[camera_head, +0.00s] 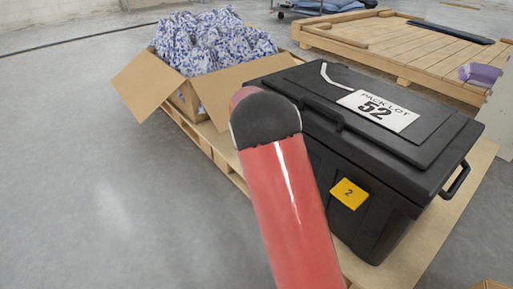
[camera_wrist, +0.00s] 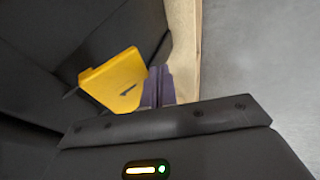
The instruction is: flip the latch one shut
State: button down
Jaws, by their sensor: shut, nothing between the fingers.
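Latch one, a yellow plate marked 1 (camera_wrist: 115,80), shows in the wrist view on the front of the black case. It appears to stand out at an angle from the dark wall. My gripper (camera_wrist: 158,84) has purple fingers, shut and empty, just right of the latch's edge; I cannot tell if they touch it. In the head view the black case (camera_head: 440,135) has its lid down, with a label reading 52. A second yellow latch marked 2 (camera_head: 349,194) lies on its front. My red arm hides latch one and my gripper there.
The case stands on a wooden pallet (camera_head: 400,272). An open cardboard box (camera_head: 150,85) filled with blue-and-white material (camera_head: 210,42) stands behind to the left. Another wooden platform (camera_head: 425,55) lies at the back right. The grey floor on the left is clear.

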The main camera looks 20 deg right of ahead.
jog(key=shift+w+d+f, duration=0.15)
jog(key=shift+d+f, duration=0.1)
jog(key=shift+f, duration=0.4)
dwell(1.0)
jog(key=s+a+r+p, duration=0.1)
jog(key=s+a+r, duration=0.5)
jog(key=a+r, duration=0.2)
jog(key=shift+s+a+r+p, duration=0.25)
jog(key=shift+s+a+p, duration=0.1)
